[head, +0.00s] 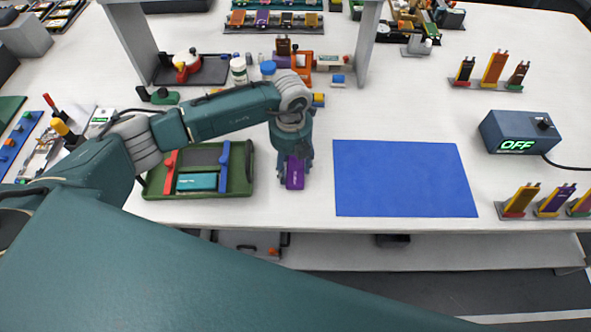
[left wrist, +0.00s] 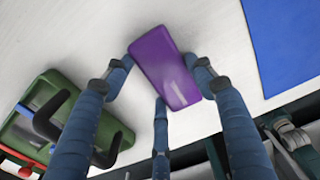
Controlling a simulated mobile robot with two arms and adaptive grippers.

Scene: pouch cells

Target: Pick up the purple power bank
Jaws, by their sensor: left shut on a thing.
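The purple power bank (head: 295,174) is at the front of the white table, between the green tray and the blue mat. My left gripper (head: 293,156) reaches down over it and is shut on it. In the left wrist view the purple power bank (left wrist: 165,66) lies between the fingers of my left gripper (left wrist: 160,82), with fingers on both sides and one below. I cannot tell whether the power bank touches the table or is slightly raised. My right gripper is not in view.
A green tray (head: 245,170) holding a teal power bank (head: 197,182) is close to the left. A blue mat (head: 400,178) lies to the right. A dark box reading OFF (head: 518,131) stands far right. A white shelf frame (head: 369,38) stands behind.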

